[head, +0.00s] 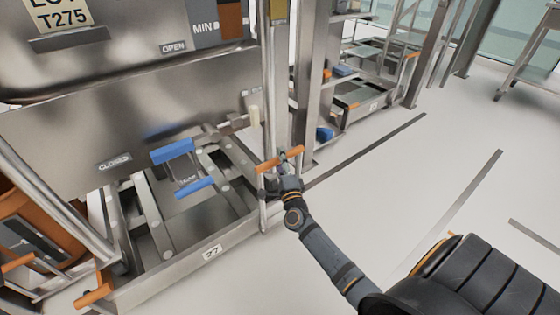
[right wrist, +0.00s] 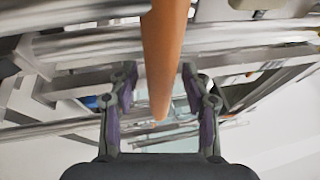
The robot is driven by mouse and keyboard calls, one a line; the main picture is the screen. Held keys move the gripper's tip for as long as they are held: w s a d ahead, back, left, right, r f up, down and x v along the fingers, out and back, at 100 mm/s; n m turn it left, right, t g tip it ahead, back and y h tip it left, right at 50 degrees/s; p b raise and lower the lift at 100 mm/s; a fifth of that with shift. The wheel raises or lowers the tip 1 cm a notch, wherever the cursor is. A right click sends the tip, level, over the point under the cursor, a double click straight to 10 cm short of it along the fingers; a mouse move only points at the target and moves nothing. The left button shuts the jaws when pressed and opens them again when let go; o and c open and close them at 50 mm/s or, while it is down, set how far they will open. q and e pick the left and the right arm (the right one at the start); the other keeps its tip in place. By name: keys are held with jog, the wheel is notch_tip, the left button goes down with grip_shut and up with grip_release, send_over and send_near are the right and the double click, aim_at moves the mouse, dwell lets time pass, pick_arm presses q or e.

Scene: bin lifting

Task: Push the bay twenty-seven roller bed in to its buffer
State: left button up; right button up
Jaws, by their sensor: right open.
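The bay 27 roller bed (head: 165,272) fills the lower left of the head view, a low steel frame with a "27" plate (head: 212,252) on its front rail. Orange grips stand at its two front corners, a right one (head: 270,164) and a left one (head: 93,296). My right gripper (head: 286,160) is at the right orange grip. In the right wrist view the orange bar (right wrist: 163,60) runs between the two spread fingers of my right gripper (right wrist: 160,100), which is open around it, not closed on it. My left gripper is not in view.
A large steel bin (head: 110,125) with a "CLOSED" label hangs above the bed. Blue pieces (head: 172,150) sit over the bed. A steel post (head: 308,80) stands just behind the right grip. Another low bed (head: 370,95) is farther back. The floor (head: 400,160) to the right is clear.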

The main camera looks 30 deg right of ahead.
jog(key=shift+w, duration=0.1)
grip_shut()
dwell(0.3)
